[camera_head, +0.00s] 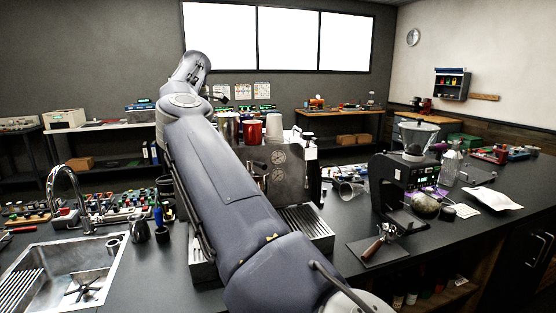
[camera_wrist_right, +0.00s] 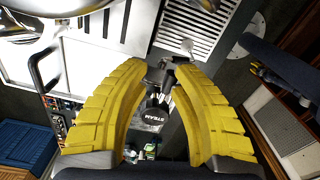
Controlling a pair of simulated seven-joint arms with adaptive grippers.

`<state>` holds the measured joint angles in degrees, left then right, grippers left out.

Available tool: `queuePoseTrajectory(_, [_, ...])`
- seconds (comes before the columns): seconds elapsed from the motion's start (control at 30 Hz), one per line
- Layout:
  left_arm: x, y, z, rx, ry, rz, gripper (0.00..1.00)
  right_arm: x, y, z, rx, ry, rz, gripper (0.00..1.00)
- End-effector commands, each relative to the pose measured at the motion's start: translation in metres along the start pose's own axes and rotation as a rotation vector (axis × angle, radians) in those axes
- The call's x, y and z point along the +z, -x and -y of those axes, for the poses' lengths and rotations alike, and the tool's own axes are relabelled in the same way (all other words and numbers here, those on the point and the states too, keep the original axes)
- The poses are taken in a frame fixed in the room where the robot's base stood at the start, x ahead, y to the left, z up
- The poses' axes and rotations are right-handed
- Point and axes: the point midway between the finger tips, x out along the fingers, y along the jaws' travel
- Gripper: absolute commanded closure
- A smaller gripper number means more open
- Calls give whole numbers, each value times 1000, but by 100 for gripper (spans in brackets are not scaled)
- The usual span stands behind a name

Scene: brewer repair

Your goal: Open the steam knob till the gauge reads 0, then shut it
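The espresso machine (camera_head: 292,183) stands on the counter, largely behind my right arm in the head view. Its two round gauges (camera_head: 278,157) show on the front panel, but the needles are too small to read. In the right wrist view, the black knob marked STEAM (camera_wrist_right: 153,118) lies between the yellow fingers of my right gripper (camera_wrist_right: 161,70). The fingers are spread, with visible space on both sides of the knob. Metal fittings show beyond the knob near the fingertips. In the head view my right gripper is hidden. My left gripper is in neither view.
A sink (camera_head: 62,270) is at the left, with a pitcher (camera_head: 139,229) beside it. A black grinder (camera_head: 394,183) and a portafilter (camera_head: 374,250) stand right of the machine. Cups, including a red one (camera_head: 251,132), sit on top of the machine. The drip grate (camera_wrist_right: 200,25) shows beyond the fingers.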

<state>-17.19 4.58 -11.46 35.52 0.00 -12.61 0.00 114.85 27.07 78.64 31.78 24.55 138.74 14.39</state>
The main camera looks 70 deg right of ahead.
Motion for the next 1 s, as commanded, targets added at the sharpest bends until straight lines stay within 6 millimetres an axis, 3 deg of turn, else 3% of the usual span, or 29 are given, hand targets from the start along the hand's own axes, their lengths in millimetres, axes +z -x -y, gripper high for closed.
queuePoseTrajectory(0.53, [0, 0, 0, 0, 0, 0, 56, 0, 0, 1, 0, -11, 1, 76])
queuePoseTrajectory(1.0, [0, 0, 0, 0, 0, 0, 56, -2, 0, 14, 0, -203, 1, 76])
